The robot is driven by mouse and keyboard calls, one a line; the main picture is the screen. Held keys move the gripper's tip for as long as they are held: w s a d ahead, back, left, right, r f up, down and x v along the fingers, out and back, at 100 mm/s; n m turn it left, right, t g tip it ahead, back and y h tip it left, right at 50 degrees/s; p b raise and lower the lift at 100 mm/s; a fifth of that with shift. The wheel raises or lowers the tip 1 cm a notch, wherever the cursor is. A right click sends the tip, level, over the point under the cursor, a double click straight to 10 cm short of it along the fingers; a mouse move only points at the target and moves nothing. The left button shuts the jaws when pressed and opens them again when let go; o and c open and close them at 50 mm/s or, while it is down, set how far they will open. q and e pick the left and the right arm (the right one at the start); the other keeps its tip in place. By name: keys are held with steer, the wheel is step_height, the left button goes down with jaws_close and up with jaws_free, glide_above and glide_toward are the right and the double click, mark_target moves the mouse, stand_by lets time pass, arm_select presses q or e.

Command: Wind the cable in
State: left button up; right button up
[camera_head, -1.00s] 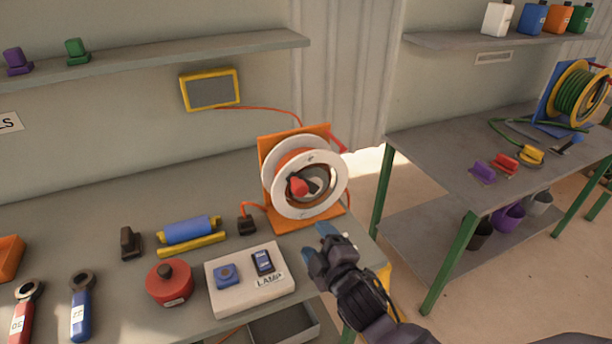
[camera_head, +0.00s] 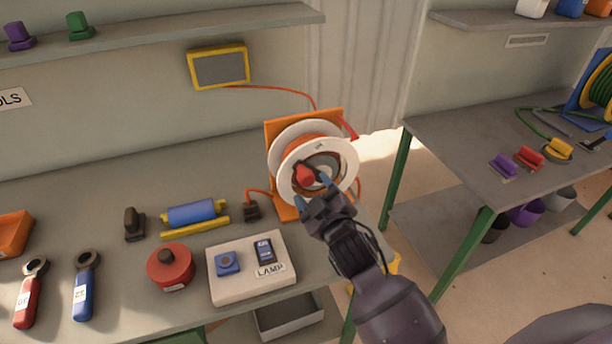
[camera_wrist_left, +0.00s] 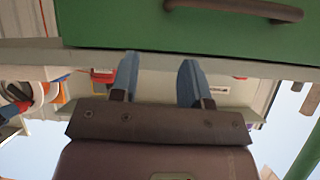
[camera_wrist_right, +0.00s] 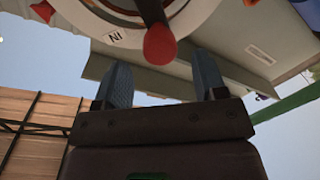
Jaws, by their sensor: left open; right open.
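The cable reel (camera_head: 340,150) is a white drum on an orange stand (camera_head: 274,130) at the right end of the bench. Orange cable (camera_head: 290,143) is wound on it, and a dark crank with a red knob (camera_head: 305,174) sits on its face. The cable's black plug (camera_head: 251,209) lies on the bench left of the stand. My right gripper (camera_head: 317,188) is open, close in front of the knob. In the right wrist view the knob (camera_wrist_right: 159,43) is just beyond the open fingers, apart from them.
A white lamp switch box (camera_head: 250,287), a red round container (camera_head: 170,268) and a blue roller (camera_head: 194,212) lie on the bench (camera_head: 110,190). A second table (camera_head: 470,150) with a green reel stands right, across a gap.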

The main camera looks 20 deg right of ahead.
mark_target(309, 182)
steer(key=shift+w+a, duration=0.15)
steer(key=shift+w, duration=2.4)
jaws_close()
